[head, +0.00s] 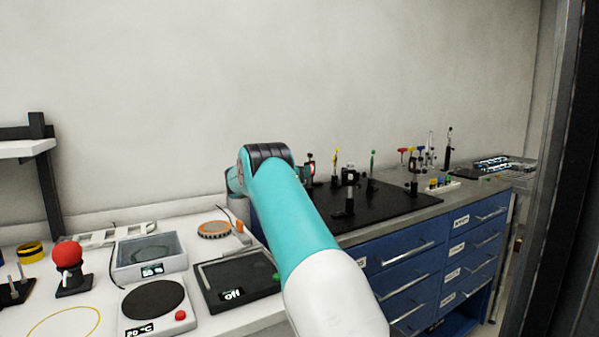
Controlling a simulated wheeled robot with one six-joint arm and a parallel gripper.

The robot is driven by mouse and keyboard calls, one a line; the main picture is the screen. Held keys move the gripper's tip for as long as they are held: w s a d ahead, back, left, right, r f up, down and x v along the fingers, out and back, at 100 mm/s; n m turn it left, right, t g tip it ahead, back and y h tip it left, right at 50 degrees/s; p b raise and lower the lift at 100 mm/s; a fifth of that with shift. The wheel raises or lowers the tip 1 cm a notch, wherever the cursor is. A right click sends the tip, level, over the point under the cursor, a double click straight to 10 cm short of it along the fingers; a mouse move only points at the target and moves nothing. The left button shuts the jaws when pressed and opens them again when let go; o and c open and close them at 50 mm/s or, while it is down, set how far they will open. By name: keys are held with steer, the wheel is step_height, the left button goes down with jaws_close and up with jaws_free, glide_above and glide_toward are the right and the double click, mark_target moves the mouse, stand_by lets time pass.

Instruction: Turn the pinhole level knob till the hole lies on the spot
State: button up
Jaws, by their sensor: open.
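Several small optical mounts on posts stand on a black breadboard (385,208) on the blue-drawer bench. One dark mount (350,178) stands near the board's middle, and another dark post mount (413,175) is further right. A mount with a red patch (311,167) is just right of my arm. The pinhole, its level knob and the spot are too small to tell apart here. My teal and white arm reaches up and away across the middle, and its elbow covers the left of the board. My gripper is hidden behind the arm.
Blue drawers (405,255) sit under the board. Colour-handled tools (412,151) stand behind at right. On the white bench at left are a hotplate (152,304), a balance (150,257), a dark panel reading off (236,280) and a red-topped device (68,257). A dark upright post (552,180) borders the right.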

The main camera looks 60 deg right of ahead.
jaws_close()
steer(key=n+p, duration=0.5)
steer(key=n, duration=0.5)
steer(key=shift+n, duration=0.3)
stand_by(0.6)
jaws_free()
